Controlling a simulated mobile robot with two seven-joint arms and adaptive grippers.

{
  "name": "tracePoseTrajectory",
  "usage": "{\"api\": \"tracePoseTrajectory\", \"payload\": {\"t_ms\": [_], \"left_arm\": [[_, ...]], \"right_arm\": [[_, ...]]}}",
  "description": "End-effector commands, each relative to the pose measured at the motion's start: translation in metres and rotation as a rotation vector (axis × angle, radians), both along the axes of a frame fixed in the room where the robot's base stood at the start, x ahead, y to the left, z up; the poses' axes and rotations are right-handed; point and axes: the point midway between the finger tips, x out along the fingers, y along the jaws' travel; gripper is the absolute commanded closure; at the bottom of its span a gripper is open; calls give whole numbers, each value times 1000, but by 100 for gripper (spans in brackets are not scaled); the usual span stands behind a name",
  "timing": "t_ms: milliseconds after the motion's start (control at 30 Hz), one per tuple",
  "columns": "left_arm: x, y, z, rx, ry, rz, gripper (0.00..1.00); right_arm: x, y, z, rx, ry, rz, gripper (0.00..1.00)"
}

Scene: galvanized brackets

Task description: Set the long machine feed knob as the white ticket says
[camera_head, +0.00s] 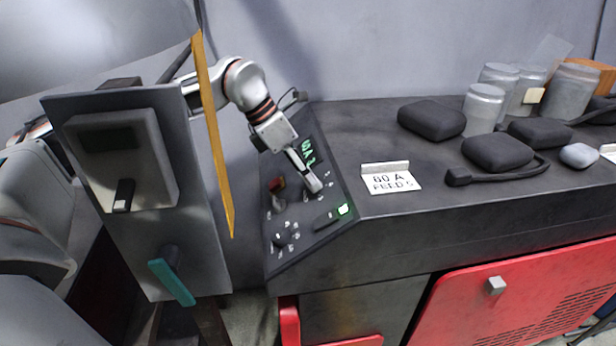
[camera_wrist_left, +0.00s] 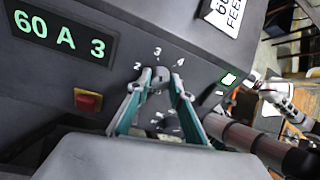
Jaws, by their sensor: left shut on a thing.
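The white ticket (camera_head: 390,178) on the machine top reads "60 A" and "FEED 5"; part of it shows in the left wrist view (camera_wrist_left: 229,14). The long machine (camera_head: 440,228) has a sloped dark panel with a green display (camera_wrist_left: 62,36) reading "60 A 3". My left gripper (camera_head: 314,187) is at this panel. In the left wrist view its teal fingers (camera_wrist_left: 160,82) are shut on the grey feed knob (camera_wrist_left: 158,76), with marks 2, 3 and 4 around its far side. The fingers hide the knob's lower part.
A red switch (camera_wrist_left: 88,101), a second dark knob (camera_head: 281,237) and a lit green button (camera_head: 343,210) are near the feed knob. A yellow board (camera_head: 212,130) stands left of the panel. Dark pouches (camera_head: 432,118) and jars (camera_head: 484,107) occupy the machine top.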

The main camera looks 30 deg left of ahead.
Motion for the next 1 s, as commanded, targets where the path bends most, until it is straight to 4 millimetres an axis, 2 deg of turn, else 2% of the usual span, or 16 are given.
{"api": "tracePoseTrajectory", "payload": {"t_ms": [1000], "left_arm": [[-3, -3, 0, 361, -479, -760, 100]], "right_arm": [[1, 1, -1, 3, -4, 1, 76]]}}
